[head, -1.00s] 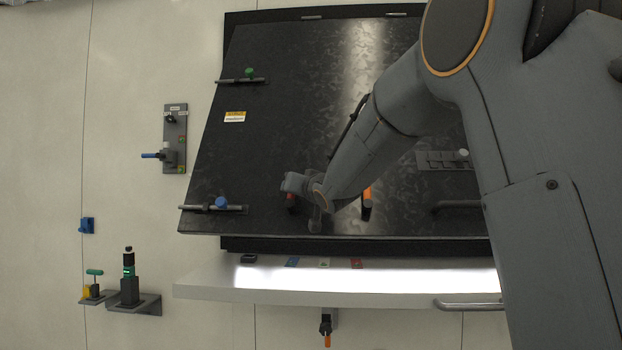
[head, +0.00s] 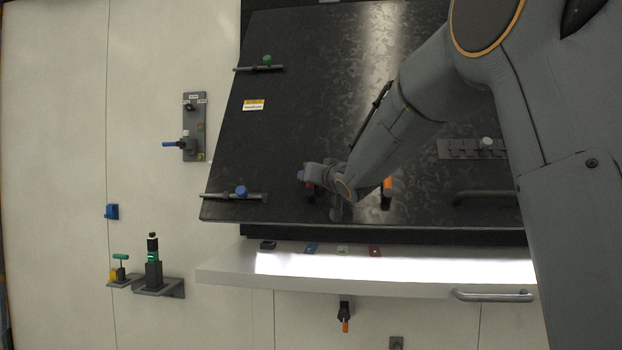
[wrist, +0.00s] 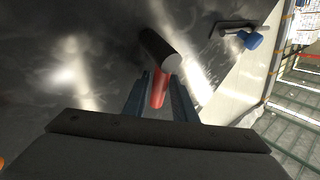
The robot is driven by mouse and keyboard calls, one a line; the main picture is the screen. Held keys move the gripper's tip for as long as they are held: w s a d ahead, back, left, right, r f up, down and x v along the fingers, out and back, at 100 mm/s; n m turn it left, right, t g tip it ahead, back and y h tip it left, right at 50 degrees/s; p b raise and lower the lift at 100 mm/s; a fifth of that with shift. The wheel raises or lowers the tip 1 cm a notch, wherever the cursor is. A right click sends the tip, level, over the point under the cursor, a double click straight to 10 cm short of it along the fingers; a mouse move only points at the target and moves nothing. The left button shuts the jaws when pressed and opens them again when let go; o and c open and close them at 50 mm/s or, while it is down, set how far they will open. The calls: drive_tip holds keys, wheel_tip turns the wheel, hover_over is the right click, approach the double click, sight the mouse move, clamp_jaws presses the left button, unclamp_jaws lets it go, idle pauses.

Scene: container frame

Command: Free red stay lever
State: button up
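The red stay lever (wrist: 158,92) shows in the wrist view as a short red bar. It runs down from a dark cylinder with a pale end (wrist: 162,52). My gripper (wrist: 160,88) has one blue-grey finger on each side of the red bar. Whether the fingers press on it is not clear. In the head view my gripper (head: 304,177) is at the lower part of the dark panel (head: 330,100), with a small bit of the red lever (head: 309,187) beside it. My wrist hides much of the lever there.
An orange handle (head: 387,187) stands right of my wrist. A blue-knobbed latch (head: 240,191) is left, a green-knobbed one (head: 267,60) above it. A white ledge (head: 400,283) runs below the panel. A grey bar handle (head: 485,197) is at right. The panel's upper middle is clear.

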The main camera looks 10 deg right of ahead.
drive_tip(key=b+v, duration=0.1)
drive_tip(key=v, duration=0.7)
drive_tip(key=shift+b, duration=0.4)
